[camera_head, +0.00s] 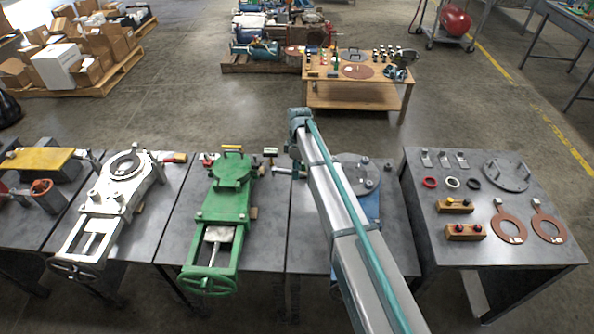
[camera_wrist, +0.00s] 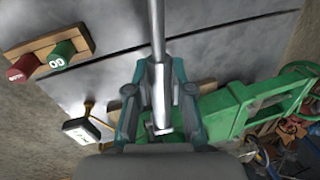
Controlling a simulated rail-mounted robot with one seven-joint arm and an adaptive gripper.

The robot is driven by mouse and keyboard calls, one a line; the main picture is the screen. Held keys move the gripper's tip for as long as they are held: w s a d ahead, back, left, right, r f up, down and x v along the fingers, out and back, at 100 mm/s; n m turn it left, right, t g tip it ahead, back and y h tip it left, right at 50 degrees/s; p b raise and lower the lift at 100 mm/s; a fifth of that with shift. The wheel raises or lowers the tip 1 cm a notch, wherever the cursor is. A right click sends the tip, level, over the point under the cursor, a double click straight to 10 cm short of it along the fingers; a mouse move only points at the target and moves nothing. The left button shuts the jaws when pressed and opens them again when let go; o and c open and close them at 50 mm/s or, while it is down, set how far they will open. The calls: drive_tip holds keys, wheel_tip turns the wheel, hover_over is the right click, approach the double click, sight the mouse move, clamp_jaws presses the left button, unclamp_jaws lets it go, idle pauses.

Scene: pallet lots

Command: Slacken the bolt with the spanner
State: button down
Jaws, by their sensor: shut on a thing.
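My gripper (camera_wrist: 160,105) is shut on the grey metal spanner (camera_wrist: 158,75), whose shaft runs between the teal fingers and out of the top of the wrist view. A green valve (camera_wrist: 228,112) lies to the right of my fingers in that view. In the head view the green valve (camera_head: 222,200) lies on the middle table, left of my arm.
A label stand (camera_wrist: 82,130) and a wooden block with red and green cylinders (camera_wrist: 50,55) are near my gripper. A white valve (camera_head: 110,195) stands left and a blue one (camera_head: 370,205) behind my arm. The right table (camera_head: 480,265) holds rings and gaskets.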

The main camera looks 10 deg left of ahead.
drive_tip(key=shift+s+n, duration=0.3)
drive_tip(key=shift+s, duration=0.1)
idle(0.4)
drive_tip(key=shift+w, duration=0.25)
drive_tip(key=shift+w+m, duration=0.3)
drive_tip(key=shift+m, duration=0.1)
drive_tip(key=shift+r+p, duration=0.65)
drive_tip(key=shift+p, duration=0.35)
idle(2.5)
drive_tip(key=shift+r, duration=0.15)
drive_tip(key=shift+r+p, duration=1)
drive_tip(key=shift+r, duration=0.85)
